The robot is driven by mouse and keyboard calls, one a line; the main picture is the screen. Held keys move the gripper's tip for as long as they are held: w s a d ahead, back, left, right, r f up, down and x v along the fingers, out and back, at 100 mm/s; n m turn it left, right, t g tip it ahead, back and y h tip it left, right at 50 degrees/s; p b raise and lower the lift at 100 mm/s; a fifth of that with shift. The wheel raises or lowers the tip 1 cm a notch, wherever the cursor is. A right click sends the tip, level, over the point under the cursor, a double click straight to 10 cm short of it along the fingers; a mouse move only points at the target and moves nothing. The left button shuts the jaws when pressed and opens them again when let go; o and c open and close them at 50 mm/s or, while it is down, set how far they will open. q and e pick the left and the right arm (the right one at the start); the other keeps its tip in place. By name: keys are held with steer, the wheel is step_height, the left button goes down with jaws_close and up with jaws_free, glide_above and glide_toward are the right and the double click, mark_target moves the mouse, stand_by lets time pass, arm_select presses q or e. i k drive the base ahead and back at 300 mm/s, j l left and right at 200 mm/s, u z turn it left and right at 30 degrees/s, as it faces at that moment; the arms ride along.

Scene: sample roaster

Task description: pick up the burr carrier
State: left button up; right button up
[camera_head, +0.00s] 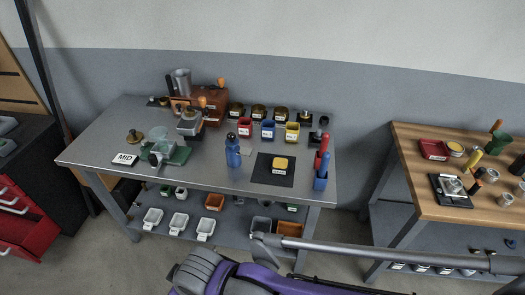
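I cannot tell for sure which thing is the burr carrier. A small brass round piece with a raised knob (135,137) stands on the left of the grey metal bench (105,125) and may be it. Beside it on the right is a green-based device with a clear cup (178,155). A white card reading MID (125,159) lies in front of the brass piece. Neither of my grippers shows in the head view.
A wooden-topped bench (410,140) is at right. A grey bar and purple body (230,285) cross the bottom.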

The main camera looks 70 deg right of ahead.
mark_target(234, 153)
steer(key=j+z, duration=0.15)
steer(key=z, duration=1.95)
steer(key=k+l, duration=0.05)
steer(key=l, duration=0.05)
